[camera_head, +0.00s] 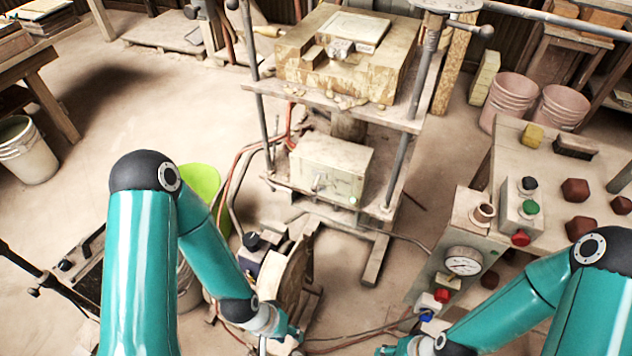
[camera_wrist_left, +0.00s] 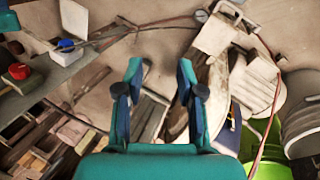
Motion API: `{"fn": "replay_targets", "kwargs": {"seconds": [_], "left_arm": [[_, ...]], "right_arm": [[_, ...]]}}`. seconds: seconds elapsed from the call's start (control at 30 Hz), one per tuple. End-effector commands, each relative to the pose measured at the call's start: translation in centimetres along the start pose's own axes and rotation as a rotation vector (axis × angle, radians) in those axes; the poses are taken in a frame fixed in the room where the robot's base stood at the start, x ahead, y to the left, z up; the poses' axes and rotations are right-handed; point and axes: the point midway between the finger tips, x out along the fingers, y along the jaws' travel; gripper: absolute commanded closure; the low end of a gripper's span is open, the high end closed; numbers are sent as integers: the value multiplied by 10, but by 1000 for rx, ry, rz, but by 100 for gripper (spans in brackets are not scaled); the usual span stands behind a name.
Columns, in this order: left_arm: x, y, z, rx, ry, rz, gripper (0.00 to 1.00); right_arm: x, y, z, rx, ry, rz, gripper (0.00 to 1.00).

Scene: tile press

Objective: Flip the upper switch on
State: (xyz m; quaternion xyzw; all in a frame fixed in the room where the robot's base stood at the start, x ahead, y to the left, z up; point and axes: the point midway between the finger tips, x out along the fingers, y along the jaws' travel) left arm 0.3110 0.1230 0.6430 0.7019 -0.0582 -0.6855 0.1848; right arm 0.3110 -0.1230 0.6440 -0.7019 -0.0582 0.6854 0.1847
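Several controls show in the head view, and I cannot tell for certain which is the upper switch. A red-capped switch (camera_head: 441,295) and, below it, a blue-capped switch (camera_head: 426,316) sit on white blocks at the side of the right table. A red cap (camera_wrist_left: 18,71) and a blue cap (camera_wrist_left: 66,44) also show at the upper left of the left wrist view. My left gripper (camera_head: 285,342) is low at the bottom centre, left of these switches. In the wrist view its fingers (camera_wrist_left: 160,75) are apart with nothing between. My right gripper (camera_head: 388,350) is mostly cut off by the bottom edge.
A grey control box (camera_head: 510,212) with black, green and red buttons stands on the right table (camera_head: 515,150), near a pressure gauge (camera_head: 464,262). The tile press (camera_head: 345,60) stands at the centre back, with a cream box (camera_head: 332,165) on its lower shelf. Hoses cross the floor.

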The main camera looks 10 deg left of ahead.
Motion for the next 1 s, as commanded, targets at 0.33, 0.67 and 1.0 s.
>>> {"fn": "replay_targets", "kwargs": {"seconds": [0.33, 0.67, 1.0], "left_arm": [[2, -1, -6, 7, 18, 0, 62], [-1, 0, -96, 132, 305, 4, 62], [-70, 35, -176, 321, 791, 58, 62]], "right_arm": [[6, 2, 0, 0, 0, 0, 60], [84, 30, 0, 0, 0, 0, 60], [197, 71, -1, 0, 0, 0, 60]]}}
